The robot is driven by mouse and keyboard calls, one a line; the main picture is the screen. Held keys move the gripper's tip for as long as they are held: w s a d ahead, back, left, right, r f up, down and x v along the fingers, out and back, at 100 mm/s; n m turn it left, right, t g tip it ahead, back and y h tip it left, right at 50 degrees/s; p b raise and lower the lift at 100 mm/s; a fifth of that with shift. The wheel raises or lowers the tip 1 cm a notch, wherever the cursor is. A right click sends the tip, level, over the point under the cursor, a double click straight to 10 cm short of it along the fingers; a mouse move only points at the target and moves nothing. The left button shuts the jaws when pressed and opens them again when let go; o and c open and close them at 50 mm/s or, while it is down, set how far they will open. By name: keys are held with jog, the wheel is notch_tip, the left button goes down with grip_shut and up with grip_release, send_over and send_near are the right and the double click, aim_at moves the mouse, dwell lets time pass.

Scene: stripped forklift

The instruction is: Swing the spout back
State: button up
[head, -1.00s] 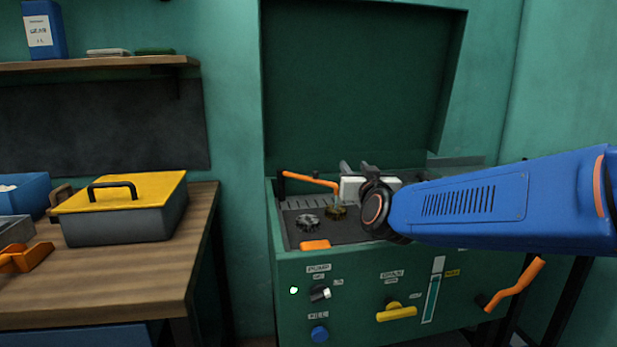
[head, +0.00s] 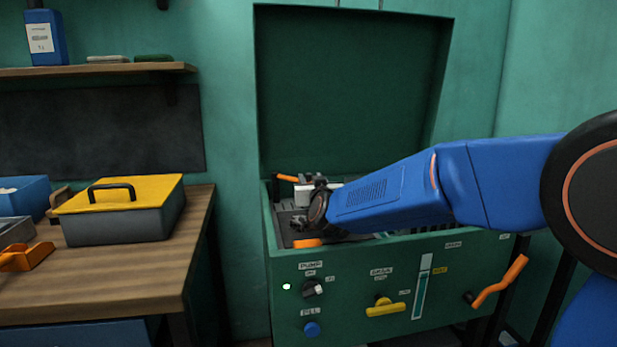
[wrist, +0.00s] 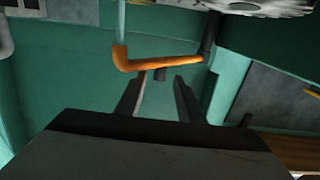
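The orange spout (head: 287,178) stands on a dark post at the back left of the green machine's open tub (head: 420,237). In the head view its outer part is hidden behind my gripper (head: 312,181). In the wrist view the spout (wrist: 165,63) lies across the picture, with a bent end at left and the dark post at right. A small dark peg (wrist: 160,75) hangs from its arm. My gripper's two fingers (wrist: 158,92) are apart and point at the spout, with the peg between their tips. Nothing is clamped. Whether they touch the spout I cannot tell.
A dark gear-like part (head: 298,223) lies in the tub below my gripper, and an orange piece (head: 307,243) sits at the front rim. The raised green lid (head: 350,90) stands behind. A workbench with a yellow-lidded box (head: 120,215) is at left.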

aim_at(309, 176)
jog(key=shift+x, duration=2)
grip_shut()
